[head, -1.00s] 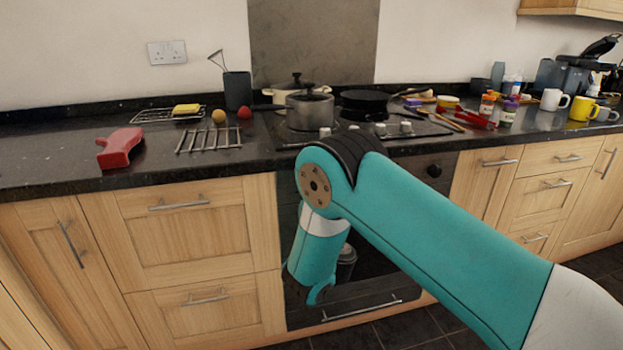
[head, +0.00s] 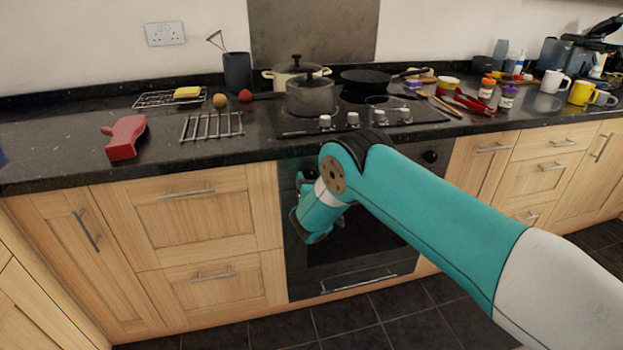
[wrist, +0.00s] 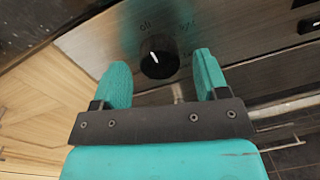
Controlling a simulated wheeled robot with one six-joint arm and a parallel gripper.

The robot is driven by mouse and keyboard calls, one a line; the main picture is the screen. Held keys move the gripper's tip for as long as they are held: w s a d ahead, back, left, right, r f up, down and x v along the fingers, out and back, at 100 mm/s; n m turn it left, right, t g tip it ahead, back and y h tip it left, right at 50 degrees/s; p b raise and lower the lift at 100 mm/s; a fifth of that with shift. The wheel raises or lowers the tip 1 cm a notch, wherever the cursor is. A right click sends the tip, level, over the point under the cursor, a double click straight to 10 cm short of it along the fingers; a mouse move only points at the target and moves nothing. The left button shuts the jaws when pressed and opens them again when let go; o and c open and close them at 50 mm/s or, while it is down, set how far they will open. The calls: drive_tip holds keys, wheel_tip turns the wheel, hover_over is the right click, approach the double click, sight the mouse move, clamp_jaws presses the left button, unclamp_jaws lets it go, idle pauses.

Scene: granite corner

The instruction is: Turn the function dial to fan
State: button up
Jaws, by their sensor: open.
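The black function dial (wrist: 159,58) shows in the wrist view on the oven's front panel. Its white pointer line points up and slightly left, toward a label that looks like "off". Other labels sit to its upper right and right, too blurred to read surely. My gripper (wrist: 160,64) is open, with one teal finger on each side of the dial in the picture and no clear contact. In the head view my arm's end is low at the left part of the oven (head: 380,235), and this dial is hidden there.
Another black knob (head: 430,157) is on the oven's right side. Above, the hob (head: 425,114) holds a pot (head: 310,97) and a pan (head: 368,80). A drawer handle (head: 187,193) sticks out left of the oven. The floor in front is clear.

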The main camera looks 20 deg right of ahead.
drive_tip(key=shift+w, duration=0.2)
drive_tip(key=c, duration=0.9)
drive_tip(key=shift+c, duration=0.2)
